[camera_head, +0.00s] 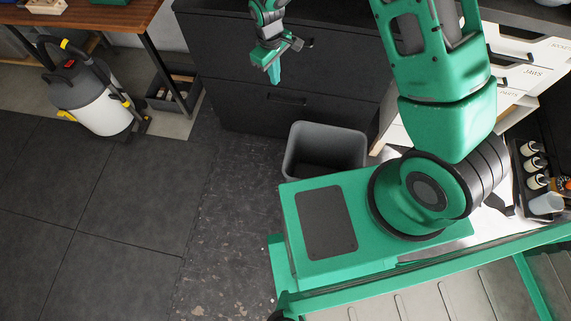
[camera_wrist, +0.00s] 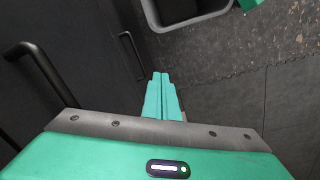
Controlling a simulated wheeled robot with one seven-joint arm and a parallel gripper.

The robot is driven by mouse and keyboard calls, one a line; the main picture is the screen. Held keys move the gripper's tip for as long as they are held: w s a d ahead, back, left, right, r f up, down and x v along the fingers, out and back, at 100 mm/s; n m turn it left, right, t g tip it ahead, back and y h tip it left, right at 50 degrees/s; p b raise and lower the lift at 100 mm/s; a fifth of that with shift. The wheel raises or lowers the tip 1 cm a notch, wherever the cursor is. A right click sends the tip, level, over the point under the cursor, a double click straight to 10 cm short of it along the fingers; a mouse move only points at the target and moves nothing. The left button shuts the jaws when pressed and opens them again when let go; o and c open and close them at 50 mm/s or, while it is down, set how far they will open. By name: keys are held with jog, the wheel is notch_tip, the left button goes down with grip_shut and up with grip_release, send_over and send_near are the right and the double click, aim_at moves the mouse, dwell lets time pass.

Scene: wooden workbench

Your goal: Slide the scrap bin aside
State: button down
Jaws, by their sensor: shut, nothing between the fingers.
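The scrap bin (camera_head: 327,146) is a dark grey, open-topped bin on the floor in front of the dark drawer cabinet, at the centre of the head view. My own base hides its lower part. Its rim (camera_wrist: 184,25) also shows at the top of the wrist view. My gripper (camera_head: 274,78) hangs in front of the cabinet, up and to the left of the bin in the head view, apart from it. The green fingers (camera_wrist: 162,78) are together and empty in the wrist view.
The dark cabinet (camera_head: 230,60) with bar handles stands behind the bin. A vacuum cleaner (camera_head: 92,98) and a dark tray (camera_head: 176,92) are at the left. The dark tiled floor (camera_head: 130,190) left of the bin is clear. White drawers (camera_head: 520,60) stand at the right.

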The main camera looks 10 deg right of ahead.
jog(key=s+a+f+n+g+h, duration=0.15)
jog(key=s+f, duration=0.25)
jog(key=f, duration=0.7)
jog(key=s+a+f+n, duration=0.2)
jog(key=s+f, duration=0.1)
jog(key=f, duration=0.7)
jog(key=s+a+f+n+h, duration=0.15)
jog(key=s+f, duration=0.25)
jog(key=f, duration=0.7)
jog(key=s+d+f, duration=0.1)
jog(key=d+f, duration=0.1)
jog(key=f, duration=0.3)
jog(key=s+d+f+y, duration=0.1)
jog(key=s+d+f, duration=0.1)
jog(key=d+f, duration=0.1)
jog(key=shift+x, duration=0.85)
jog(key=shift+n, duration=0.3)
